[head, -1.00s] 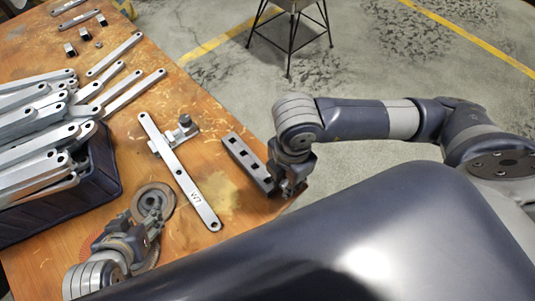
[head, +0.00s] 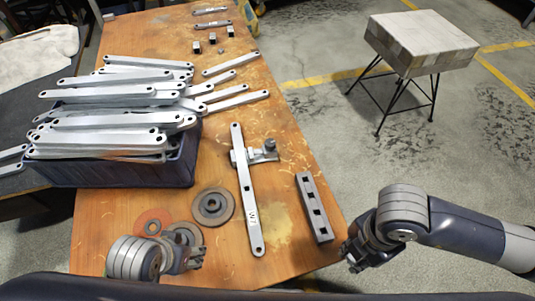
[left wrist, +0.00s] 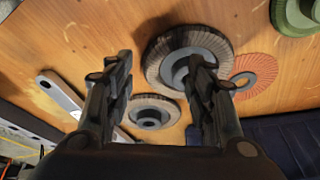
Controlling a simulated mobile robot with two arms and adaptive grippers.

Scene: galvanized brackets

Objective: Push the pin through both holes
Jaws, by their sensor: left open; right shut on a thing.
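A long flat grey bar (head: 248,205) with a hole near each end and a dark mark lies on the wooden table. Its upper part lies against a small metal fixture (head: 262,154) with a round knob; how their holes line up cannot be made out. My right gripper (head: 358,256) is shut just off the table's right edge, apart from the bar; what it holds, likely the pin, is hidden. My left gripper (head: 192,258) is open and empty above the abrasive discs. Its spread fingers show in the left wrist view (left wrist: 158,78).
A dark block (head: 315,207) with several square holes lies near the right edge. Abrasive discs (head: 213,206) lie left of the bar. A dark crate (head: 120,174) heaped with grey bars (head: 110,120) stands at left. A stool (head: 421,45) stands on the floor beyond.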

